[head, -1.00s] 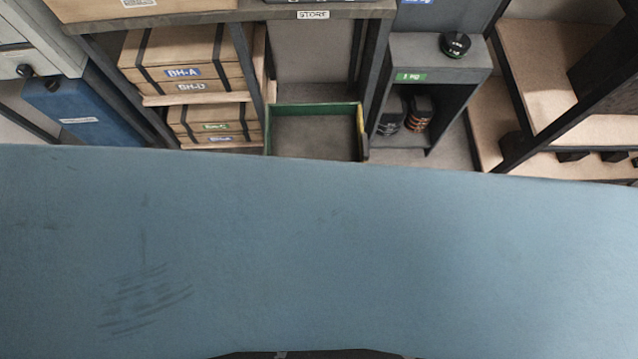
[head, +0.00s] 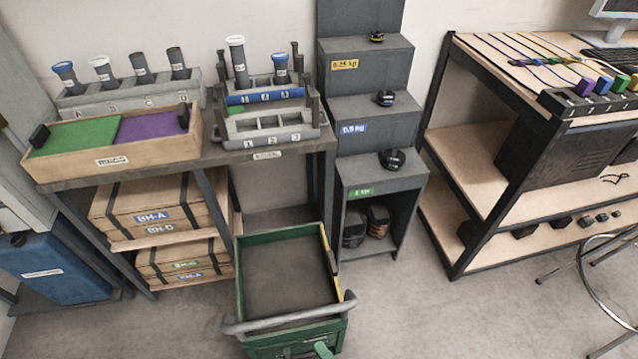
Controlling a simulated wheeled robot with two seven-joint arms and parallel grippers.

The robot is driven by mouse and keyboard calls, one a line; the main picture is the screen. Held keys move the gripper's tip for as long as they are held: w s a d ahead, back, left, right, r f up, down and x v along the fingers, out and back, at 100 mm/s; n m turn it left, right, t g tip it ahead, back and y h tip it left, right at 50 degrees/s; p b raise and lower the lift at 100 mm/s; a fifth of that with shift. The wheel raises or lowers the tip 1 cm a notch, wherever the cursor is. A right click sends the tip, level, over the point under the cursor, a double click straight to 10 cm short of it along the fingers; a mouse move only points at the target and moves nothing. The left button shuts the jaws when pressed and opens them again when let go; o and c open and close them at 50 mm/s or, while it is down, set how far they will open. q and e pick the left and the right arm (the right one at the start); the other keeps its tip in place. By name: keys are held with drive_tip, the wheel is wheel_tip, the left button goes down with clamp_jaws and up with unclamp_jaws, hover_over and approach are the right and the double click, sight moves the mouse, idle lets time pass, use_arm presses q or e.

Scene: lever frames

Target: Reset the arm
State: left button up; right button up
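Neither of my grippers shows in the head view, and no arm link that I can make out is in it. On the bench stands a grey frame (head: 270,132) with numbered slots and upright posts. Behind it is a blue-fronted rack (head: 262,97) with a white-capped tube (head: 238,60) and a blue-capped tube (head: 281,68) standing in it. What my arms hold, if anything, cannot be seen.
A green cart (head: 241,275) with a grey handle stands in front of the bench. A wooden RINGS tray (head: 150,158) sits on the bench at left, before a lettered tube rack (head: 130,95). Grey stepped stands (head: 375,172) and shelving (head: 470,180) are at right. Floor (head: 420,315) is clear right of the cart.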

drive_tip(key=s+d+f+m+g+h, duration=0.3)
drive_tip(key=d+f+m, duration=0.3)
drive_tip(key=f, duration=0.5)
drive_tip(key=s+d+f+m+g+h, duration=0.2)
drive_tip(key=s+d+f+m+g, duration=0.4)
drive_tip(key=f, duration=0.5)
drive_tip(key=s+d+f+m+g+h, duration=0.1)
drive_tip(key=s+d+f+m+g, duration=0.1)
drive_tip(key=s+d+f+m, duration=0.2)
drive_tip(key=s+d+f+m+g+h, duration=0.1)
drive_tip(key=s+d+f+m, duration=0.3)
drive_tip(key=d, duration=0.5)
drive_tip(key=shift+s+m+g+h, duration=0.4)
drive_tip(key=shift+s+h, duration=0.4)
drive_tip(key=shift+s, duration=0.15)
